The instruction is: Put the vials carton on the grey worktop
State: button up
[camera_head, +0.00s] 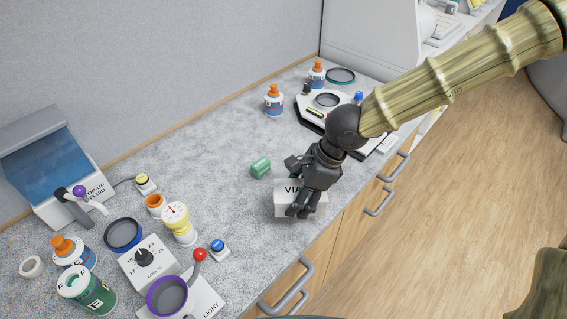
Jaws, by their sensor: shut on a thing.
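The vials carton (284,207) is a small white box with dark letters beginning "VIA" on its top. It is at the front edge of the grey worktop (225,185), right of the middle of the worktop's visible length. My gripper (302,208) comes down over the carton from the upper right and is shut on it, with its fingers hiding part of the lettering. The carton's underside is hidden, so I cannot tell whether it touches the worktop or hangs just above it.
A green cylinder (260,167) lies just left of the carton. Orange-capped bottles (273,103) and a dark-edged tray (308,122) stand behind. Several instruments, including a red-knobbed lever (200,255), crowd the left. Drawer handles (379,201) project from the wooden front.

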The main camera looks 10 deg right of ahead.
jog(key=shift+w+d+r+p, duration=0.25)
jog(key=shift+w+d, duration=0.1)
jog(key=shift+d, duration=0.1)
jog(key=shift+w+d+r+p, duration=0.2)
jog(key=shift+w+d+p, duration=0.1)
jog(key=shift+d, duration=0.1)
jog(key=w+d+f+p, duration=0.1)
jog(key=w+d, duration=0.1)
jog(key=w, duration=0.2)
jog(key=w+d+p, duration=0.1)
jog(key=w+d, duration=0.1)
jog(key=w, duration=0.2)
jog(key=w+d+f+p, duration=0.1)
jog(key=w+d, duration=0.1)
jog(key=w, duration=0.2)
jog(key=shift+w+f+p, duration=0.25)
jog(key=shift+f+p, duration=0.1)
jog(key=shift+s+d+f+p, duration=0.1)
jog(key=shift+s+f+p, duration=0.2)
jog(key=shift+f+p, duration=0.2)
jog(key=shift+w+f+p, duration=0.25)
jog(key=shift+f+p, duration=0.1)
jog(key=shift+f, duration=0.8)
jog(key=shift+s, duration=0.1)
jog(key=o, duration=1.1)
jog(key=shift+f, duration=0.15)
jog(key=shift+c, duration=0.2)
jog(key=shift+o, duration=0.2)
